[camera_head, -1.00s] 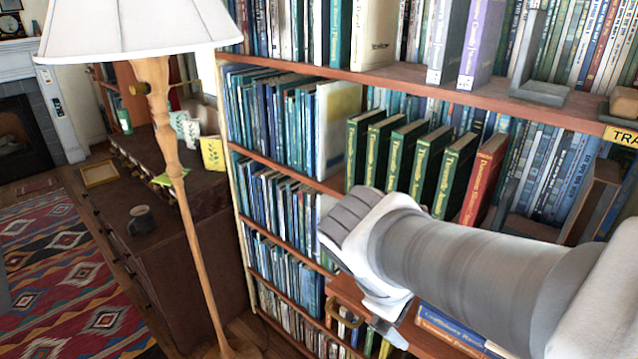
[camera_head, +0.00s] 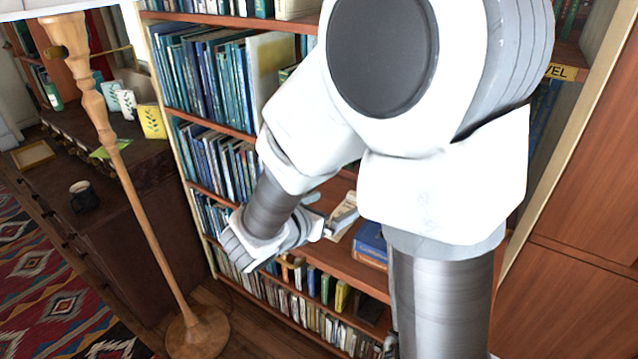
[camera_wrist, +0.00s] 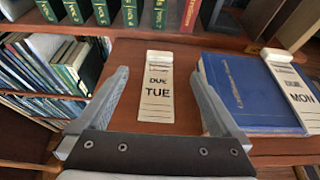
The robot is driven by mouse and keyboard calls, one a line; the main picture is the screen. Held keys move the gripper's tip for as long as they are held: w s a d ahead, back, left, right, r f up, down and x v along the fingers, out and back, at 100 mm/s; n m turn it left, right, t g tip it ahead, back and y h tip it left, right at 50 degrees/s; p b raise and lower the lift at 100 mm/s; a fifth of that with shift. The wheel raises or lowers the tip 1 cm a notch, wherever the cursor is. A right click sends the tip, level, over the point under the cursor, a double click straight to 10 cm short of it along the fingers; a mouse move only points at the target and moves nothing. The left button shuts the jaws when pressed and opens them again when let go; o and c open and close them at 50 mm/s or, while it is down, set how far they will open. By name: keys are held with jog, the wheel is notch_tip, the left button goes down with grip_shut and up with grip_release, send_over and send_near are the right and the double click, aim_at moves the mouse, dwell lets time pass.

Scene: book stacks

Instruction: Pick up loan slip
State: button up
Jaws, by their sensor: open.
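A white loan slip (camera_wrist: 157,92) printed "DUE TUE" lies flat on a brown wooden shelf (camera_wrist: 125,60) in the wrist view, with a small white block at its far end. A second slip (camera_wrist: 298,92) printed "DUE MON" lies at the right, partly over a blue book (camera_wrist: 245,92). My gripper (camera_wrist: 162,70) is open and empty. Its fingers appear on either side of the TUE slip; their height above the shelf is hard to tell. In the head view, my arm hides much of the shelf, and my gripper (camera_head: 328,212) is small there.
A row of dark green books and a red one (camera_wrist: 190,14) stands behind the slips. Packed books (camera_wrist: 45,70) fill shelves at the left. The blue book also shows in the head view (camera_head: 371,240). A floor lamp (camera_head: 130,190) stands left of the bookcase.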

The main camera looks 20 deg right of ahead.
send_near(359, 194)
jog(key=shift+r+x, duration=0.2)
jog(key=shift+x, duration=1)
jog(key=shift+f+x, duration=0.1)
jog(key=shift+x, duration=1.25)
jog(key=shift+f+x, duration=0.15)
jog(key=shift+x, duration=1.25)
jog(key=shift+s+a, duration=0.1)
jog(key=shift+s, duration=0.05)
jog(key=shift+c, duration=0.2)
jog(key=c, duration=1.3)
jog(key=shift+r, duration=0.1)
